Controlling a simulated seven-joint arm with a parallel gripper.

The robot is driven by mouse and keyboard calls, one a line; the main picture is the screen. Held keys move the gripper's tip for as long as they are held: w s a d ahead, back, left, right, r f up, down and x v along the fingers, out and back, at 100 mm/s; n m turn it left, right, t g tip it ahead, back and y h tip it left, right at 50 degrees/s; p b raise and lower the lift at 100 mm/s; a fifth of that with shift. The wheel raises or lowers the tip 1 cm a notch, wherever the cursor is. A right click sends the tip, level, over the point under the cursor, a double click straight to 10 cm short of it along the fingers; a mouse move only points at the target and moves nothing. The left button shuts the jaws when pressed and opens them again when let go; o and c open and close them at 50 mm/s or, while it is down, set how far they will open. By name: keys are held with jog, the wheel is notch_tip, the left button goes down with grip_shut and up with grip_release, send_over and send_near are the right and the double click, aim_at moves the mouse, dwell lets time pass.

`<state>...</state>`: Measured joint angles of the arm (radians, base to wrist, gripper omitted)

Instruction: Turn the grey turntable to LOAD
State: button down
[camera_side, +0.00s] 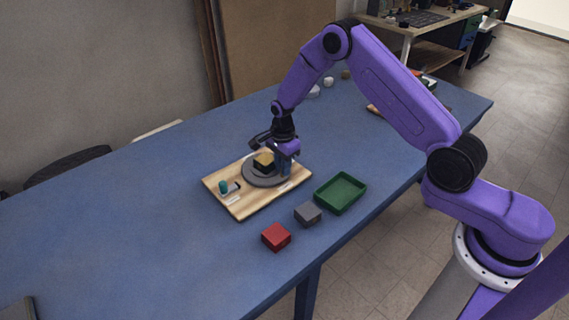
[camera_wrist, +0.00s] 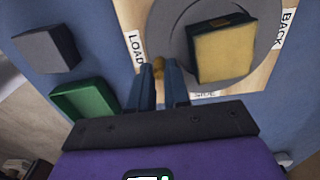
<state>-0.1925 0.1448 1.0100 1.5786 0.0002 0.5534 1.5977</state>
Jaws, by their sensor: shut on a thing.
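The grey turntable (camera_side: 252,180) is a flat disc on a pale wooden board (camera_side: 243,208); it also shows in the wrist view (camera_wrist: 183,32). A dark block with a yellow face (camera_wrist: 224,55) sits on the disc. My gripper (camera_side: 284,167) is low at the disc's edge. In the wrist view its fingers (camera_wrist: 160,72) are closed around a small brass-coloured peg (camera_wrist: 159,66) at the disc's rim. The peg is between the LOAD label (camera_wrist: 136,50) on the left and the SIDE label (camera_wrist: 205,95), nearer LOAD. The BACK label (camera_wrist: 286,28) is at the right. The peg's base is partly hidden.
A teal knob (camera_side: 224,186) stands on the board's left part. A green tray (camera_side: 340,193), a grey block (camera_side: 308,213) and a red block (camera_side: 276,236) lie in front of the board. The blue table's left side is mostly clear.

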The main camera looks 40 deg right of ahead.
jog(key=shift+a+m, duration=0.65)
jog(key=shift+m, duration=0.45)
jog(key=shift+a, duration=0.15)
jog(key=c, duration=1.1)
grip_release()
jog(key=shift+r, duration=0.1)
notch_tip(320, 180, up, 17)
jog(key=shift+r, duration=0.15)
jog(key=shift+s, duration=0.1)
